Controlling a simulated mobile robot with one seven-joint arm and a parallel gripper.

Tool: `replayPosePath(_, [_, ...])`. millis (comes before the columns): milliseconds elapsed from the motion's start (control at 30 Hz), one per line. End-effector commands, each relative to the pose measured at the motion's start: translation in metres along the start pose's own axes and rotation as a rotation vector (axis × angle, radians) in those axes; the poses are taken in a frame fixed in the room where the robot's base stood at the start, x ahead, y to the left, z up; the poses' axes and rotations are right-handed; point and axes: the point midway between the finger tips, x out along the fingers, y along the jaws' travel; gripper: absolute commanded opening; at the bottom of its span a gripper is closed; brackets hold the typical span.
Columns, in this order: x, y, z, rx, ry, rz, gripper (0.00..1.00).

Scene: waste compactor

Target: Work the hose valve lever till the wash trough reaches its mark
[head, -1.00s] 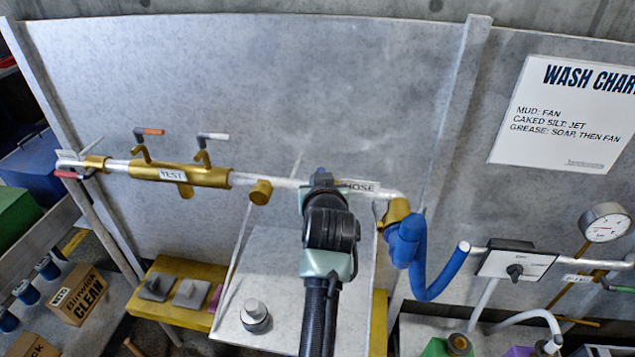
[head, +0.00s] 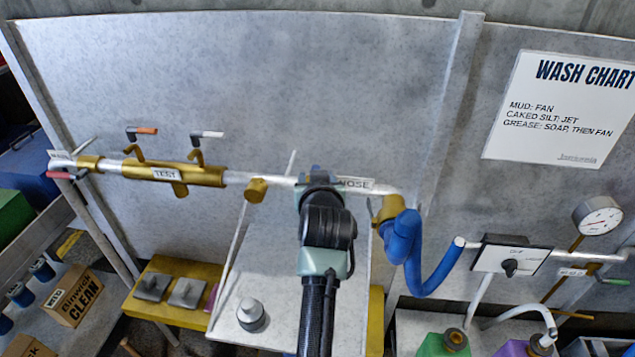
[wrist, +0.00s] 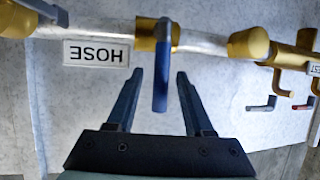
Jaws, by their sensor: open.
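The hose valve is a brass body with a blue lever (wrist: 161,80) on the pale pipe, beside the HOSE label (head: 356,183). In the wrist view the lever points down between the two fingers of my gripper (wrist: 159,74), with a gap on each side. My gripper is open. In the head view my gripper (head: 320,180) covers most of the valve.
A brass TEST fitting (head: 172,173) with orange-red and grey levers is to the left. A blue hose (head: 415,265) hangs to the right. Farther right are a dial box (head: 510,258) and a round gauge (head: 598,216). A grey panel stands behind the pipe.

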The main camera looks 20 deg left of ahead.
Motion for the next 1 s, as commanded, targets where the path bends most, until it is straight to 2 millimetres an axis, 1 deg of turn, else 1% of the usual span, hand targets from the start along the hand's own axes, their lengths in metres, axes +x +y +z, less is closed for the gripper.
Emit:
replayPosePath(133, [-0.008,0.000,0.001,0.000,0.002,0.000,0.52])
replayPosePath(233, [-0.019,0.000,0.002,-0.001,0.002,0.000,0.52])
replayPosePath(367, [-0.039,0.001,0.002,0.000,0.002,0.001,0.52])
replayPosePath(700, [-0.094,0.001,0.002,0.001,0.003,0.002,0.52])
replayPosePath(833, [-0.112,0.001,0.002,0.001,0.002,0.002,0.52])
replayPosePath(1000, [-0.125,0.001,0.001,0.001,0.000,0.001,0.52])
